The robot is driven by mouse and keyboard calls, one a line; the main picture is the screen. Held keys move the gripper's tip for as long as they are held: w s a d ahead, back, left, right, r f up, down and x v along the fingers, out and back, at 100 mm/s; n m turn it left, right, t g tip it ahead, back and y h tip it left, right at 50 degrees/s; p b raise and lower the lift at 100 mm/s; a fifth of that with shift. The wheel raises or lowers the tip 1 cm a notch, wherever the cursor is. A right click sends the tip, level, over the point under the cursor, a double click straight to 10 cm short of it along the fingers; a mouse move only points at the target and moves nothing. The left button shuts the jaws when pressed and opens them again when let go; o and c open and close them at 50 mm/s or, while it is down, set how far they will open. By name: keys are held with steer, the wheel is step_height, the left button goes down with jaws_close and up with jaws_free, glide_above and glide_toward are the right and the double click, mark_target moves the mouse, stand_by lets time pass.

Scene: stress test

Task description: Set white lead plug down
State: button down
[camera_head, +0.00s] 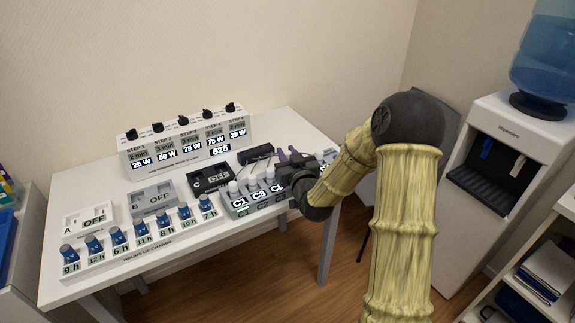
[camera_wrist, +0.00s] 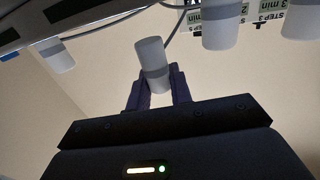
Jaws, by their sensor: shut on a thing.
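The white lead plug (camera_wrist: 152,56), a white cylinder with a grey band, is between the two purple fingers of my gripper (camera_wrist: 157,82) in the wrist view. The fingers are shut on its lower part as pictured, and a grey lead runs beside it. In the head view my gripper (camera_head: 289,156) is over the right end of the table, at the grey unit marked C1 and C3 (camera_head: 238,211). Whether the plug touches the unit cannot be told.
Other white plugs (camera_head: 233,187) stand on the grey unit; one also shows in the wrist view (camera_wrist: 221,32).

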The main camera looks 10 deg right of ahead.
steer(key=shift+f, duration=1.85)
steer(key=shift+f+b, duration=0.15)
steer(key=shift+b, duration=0.25)
steer(key=c, duration=1.3)
jaws_free()
steer(key=shift+o, duration=0.2)
steer(key=shift+r, duration=0.2)
